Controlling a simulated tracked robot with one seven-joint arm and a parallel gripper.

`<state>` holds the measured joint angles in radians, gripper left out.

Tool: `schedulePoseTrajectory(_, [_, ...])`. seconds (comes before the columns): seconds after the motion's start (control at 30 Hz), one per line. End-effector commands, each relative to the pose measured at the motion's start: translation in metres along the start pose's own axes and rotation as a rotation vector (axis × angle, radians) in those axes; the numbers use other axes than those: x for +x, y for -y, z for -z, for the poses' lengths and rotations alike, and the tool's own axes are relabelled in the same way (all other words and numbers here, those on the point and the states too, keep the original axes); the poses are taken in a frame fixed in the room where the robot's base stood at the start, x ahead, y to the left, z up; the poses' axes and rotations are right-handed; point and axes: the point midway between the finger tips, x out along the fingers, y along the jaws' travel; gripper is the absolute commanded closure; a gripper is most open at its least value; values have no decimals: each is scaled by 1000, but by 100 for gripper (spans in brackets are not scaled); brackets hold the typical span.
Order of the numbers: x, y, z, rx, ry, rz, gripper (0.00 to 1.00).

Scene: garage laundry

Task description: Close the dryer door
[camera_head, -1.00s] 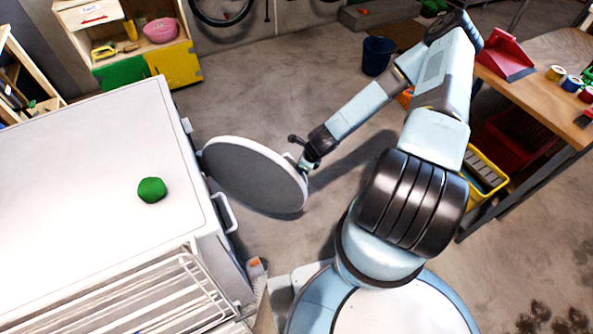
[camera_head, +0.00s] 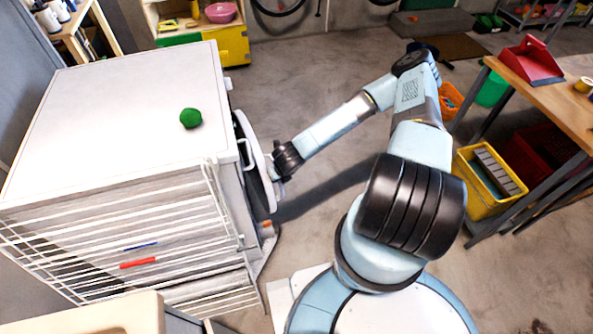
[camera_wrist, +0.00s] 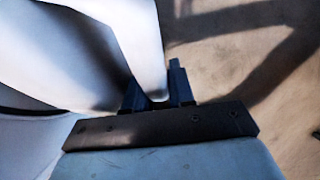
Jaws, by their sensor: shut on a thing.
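The dryer (camera_head: 120,100) is the white box at the left in the head view. Its round door (camera_head: 257,165) stands on the side facing my arm, close to the body and seen nearly edge-on. A dark gap shows between door and body, so the door is still partly open. My gripper (camera_head: 279,172) is at the door's outer edge. In the wrist view, the gripper (camera_wrist: 160,98) is shut on the white door rim (camera_wrist: 145,45), which runs between the dark fingers. The fingertips are small in the head view, partly hidden by the wrist.
A green object (camera_head: 190,118) lies on the dryer top. A white wire rack (camera_head: 130,235) stands in front of the dryer. At the right are a wooden workbench (camera_head: 550,95) and a yellow crate (camera_head: 487,180). The floor between dryer and bench is largely clear.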

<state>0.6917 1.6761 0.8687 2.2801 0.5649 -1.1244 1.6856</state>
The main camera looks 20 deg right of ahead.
Motion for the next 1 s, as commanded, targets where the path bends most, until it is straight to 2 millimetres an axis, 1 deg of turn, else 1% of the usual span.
schedulePoseTrajectory(0.03, [0,0,-6,20,15,12,100])
schedulePoseTrajectory(0.3, [-2,-6,-5,83,20,39,100])
schedulePoseTrajectory(0.73, [-3,-8,-4,89,20,39,100])
schedulePoseTrajectory(0.77, [-3,-8,-4,89,20,39,75])
schedulePoseTrajectory(0.8, [-3,-8,-4,89,19,39,71])
schedulePoseTrajectory(1.0, [-3,-8,-2,88,15,39,71])
